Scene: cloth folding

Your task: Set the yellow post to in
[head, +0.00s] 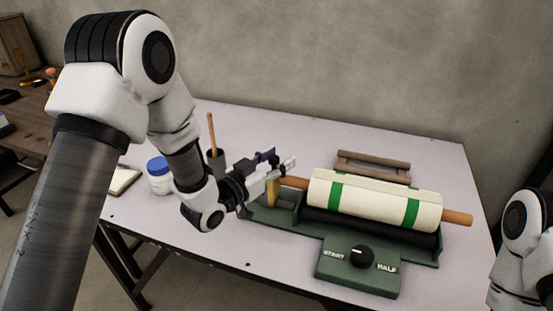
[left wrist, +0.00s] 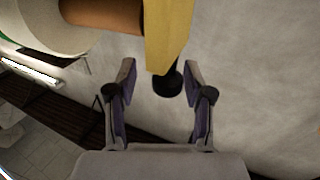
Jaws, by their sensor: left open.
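The yellow post (head: 271,192) stands at the left end of the green roller stand (head: 331,270), near the wooden rod (head: 457,218). In the left wrist view the yellow post (left wrist: 168,35) comes in from the top, with a black tip. My left gripper (head: 279,169) is at the post; in the left wrist view its open fingers (left wrist: 167,88) lie on either side of the black tip, with gaps showing. The gripper partly hides the post's top in the head view. My right arm shows at the right edge, its gripper out of frame.
A cream cloth roll (head: 372,203) with green bands is on the rod. A black knob (head: 361,256) sits between the words START and HALF. A wooden frame (head: 374,166) lies behind. A blue-lidded jar (head: 159,175) and a dark cup (head: 216,160) stand left.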

